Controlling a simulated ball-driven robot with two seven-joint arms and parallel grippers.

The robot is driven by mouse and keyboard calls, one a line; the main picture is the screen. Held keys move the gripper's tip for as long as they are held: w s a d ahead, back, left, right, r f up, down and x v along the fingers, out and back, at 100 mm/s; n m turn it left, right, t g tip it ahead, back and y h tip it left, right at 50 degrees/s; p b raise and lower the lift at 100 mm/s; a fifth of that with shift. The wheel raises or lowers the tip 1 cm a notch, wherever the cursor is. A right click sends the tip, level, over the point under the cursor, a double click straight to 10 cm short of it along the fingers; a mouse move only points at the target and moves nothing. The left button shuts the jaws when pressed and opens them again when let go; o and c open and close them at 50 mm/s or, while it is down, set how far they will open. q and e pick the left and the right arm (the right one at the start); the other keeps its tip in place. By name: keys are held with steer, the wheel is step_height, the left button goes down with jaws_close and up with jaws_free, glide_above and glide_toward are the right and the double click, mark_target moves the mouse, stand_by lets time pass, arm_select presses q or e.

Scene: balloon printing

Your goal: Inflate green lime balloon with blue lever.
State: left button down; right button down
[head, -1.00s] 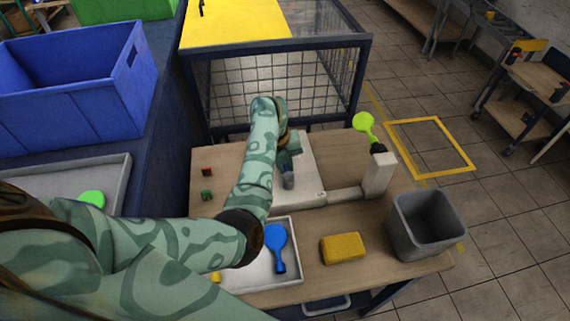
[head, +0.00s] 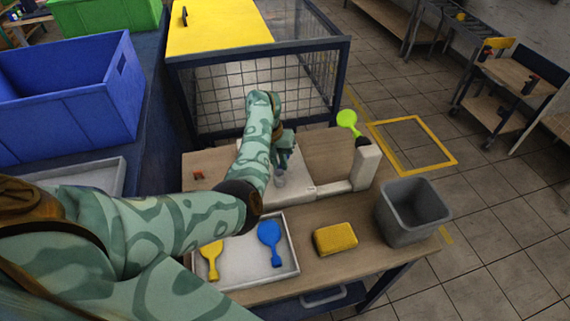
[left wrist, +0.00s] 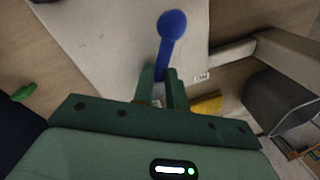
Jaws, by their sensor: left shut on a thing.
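The lime green balloon (head: 347,119) sits flat on the dark nozzle at the top of the white post (head: 364,166) at the right of the machine. The blue lever (left wrist: 172,28), a stick with a round knob, rises from the pale machine plate (left wrist: 105,25) in the left wrist view. My left gripper (left wrist: 165,78) is shut on the lever's shaft, below the knob. In the head view my left gripper (head: 282,168) is over the plate, and my arm hides most of the lever. My right gripper is not in view.
A white tray (head: 288,268) holds a yellow balloon (head: 211,258) and a blue balloon (head: 269,240). A yellow sponge-like block (head: 335,239) and a grey bin (head: 412,211) stand to its right. A wire cage (head: 230,100) is behind the table.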

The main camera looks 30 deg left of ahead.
arm_select(q)
steer(key=m, duration=0.3)
steer(key=shift+w+d+r+g+p, duration=0.1)
steer(key=shift+w+d+g+p, duration=0.05)
steer(key=shift+d+g+p, duration=0.2)
steer(key=m, duration=0.3)
steer(key=shift+d+m+g+p, duration=0.25)
steer(key=shift+d+m+p, duration=0.05)
steer(key=shift+d+p, duration=0.1)
steer(key=m, duration=0.2)
steer(key=d+m+p, duration=0.1)
steer(key=m, duration=0.1)
steer(key=shift+g, duration=0.3)
steer(key=shift+s+d+m+y, duration=0.2)
steer(key=shift+m+y, duration=0.1)
steer(key=shift+m, duration=0.6)
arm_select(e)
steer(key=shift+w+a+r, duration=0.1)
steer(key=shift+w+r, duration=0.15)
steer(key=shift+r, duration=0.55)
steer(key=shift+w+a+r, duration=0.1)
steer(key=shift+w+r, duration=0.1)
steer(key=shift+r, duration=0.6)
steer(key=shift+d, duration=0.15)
arm_select(q)
steer(key=c, duration=1.4)
jaws_free()
steer(key=shift+p, duration=0.3)
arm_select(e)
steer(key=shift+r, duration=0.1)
